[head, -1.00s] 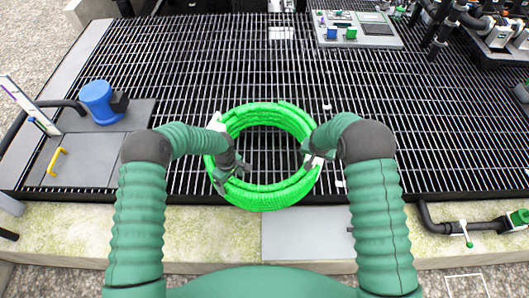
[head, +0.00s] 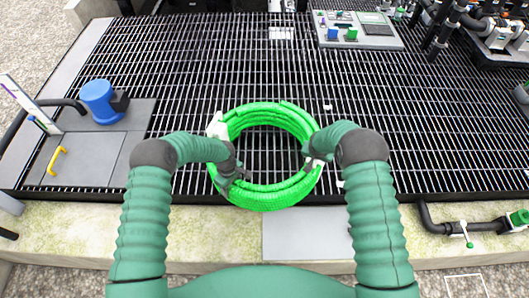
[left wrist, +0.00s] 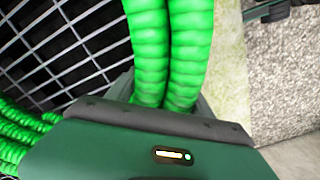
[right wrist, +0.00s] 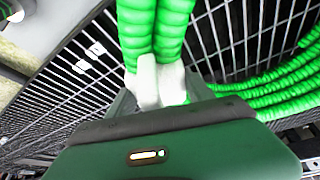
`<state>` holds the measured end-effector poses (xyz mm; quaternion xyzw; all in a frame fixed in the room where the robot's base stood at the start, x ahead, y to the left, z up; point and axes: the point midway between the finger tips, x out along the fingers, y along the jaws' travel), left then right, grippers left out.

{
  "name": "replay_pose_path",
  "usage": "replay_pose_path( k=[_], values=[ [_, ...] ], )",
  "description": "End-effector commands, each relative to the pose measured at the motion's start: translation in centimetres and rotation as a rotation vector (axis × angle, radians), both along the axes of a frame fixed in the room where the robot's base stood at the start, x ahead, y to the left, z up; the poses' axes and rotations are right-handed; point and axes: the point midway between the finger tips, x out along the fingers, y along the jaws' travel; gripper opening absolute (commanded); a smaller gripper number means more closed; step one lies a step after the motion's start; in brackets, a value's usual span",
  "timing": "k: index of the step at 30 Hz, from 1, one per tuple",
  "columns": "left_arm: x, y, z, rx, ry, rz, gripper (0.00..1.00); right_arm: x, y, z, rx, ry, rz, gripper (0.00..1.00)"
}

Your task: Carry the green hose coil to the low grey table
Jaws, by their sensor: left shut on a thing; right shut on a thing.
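The green hose coil (head: 265,198) is a thick ribbed ring in front of my body, over the dark grating. My left gripper (head: 238,177) is shut on its left side; the left wrist view shows two hose strands (left wrist: 168,45) running into the jaws. My right gripper (head: 312,162) is shut on its right side; in the right wrist view strands (right wrist: 155,30) with a white band (right wrist: 148,80) enter the jaws. A flat grey surface (head: 308,240) lies just below the coil in the head view; I cannot tell whether it is the low grey table.
The grating (head: 420,160) spreads widely around the coil. A blue capped part (head: 97,100) and a yellow handle (head: 57,161) are at the left. A grey control panel (head: 357,30) is at the back. Black pipes with a green-handled valve (head: 466,233) are at the right front.

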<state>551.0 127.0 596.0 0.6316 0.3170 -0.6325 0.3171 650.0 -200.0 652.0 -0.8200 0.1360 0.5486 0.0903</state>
Motion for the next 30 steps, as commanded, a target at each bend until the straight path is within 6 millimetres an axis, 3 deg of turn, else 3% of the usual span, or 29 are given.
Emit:
replay_pose_path(
  k=[1, 8, 20, 30],
  values=[
    [0.1, 0.0, 0.0, -0.001, -0.001, 0.001, 0.3, 0.0, 0.1, 0.1, 0.0, 0.0, 0.002, 0.3],
    [0.1, 0.0, 0.1, 0.0, -0.001, 0.002, 0.0, 0.0, 0.1, 0.1, 0.0, -0.001, 0.004, 0.0],
    [0.2, -0.1, 0.5, -0.001, -0.004, 0.003, 0.0, 0.1, 0.2, 0.6, 0.001, -0.004, 0.005, 0.0],
    [0.1, -0.1, 4.4, -0.001, -0.006, 0.003, 0.0, 0.1, 0.2, 4.4, 0.001, -0.004, 0.005, 0.0]
  ],
)
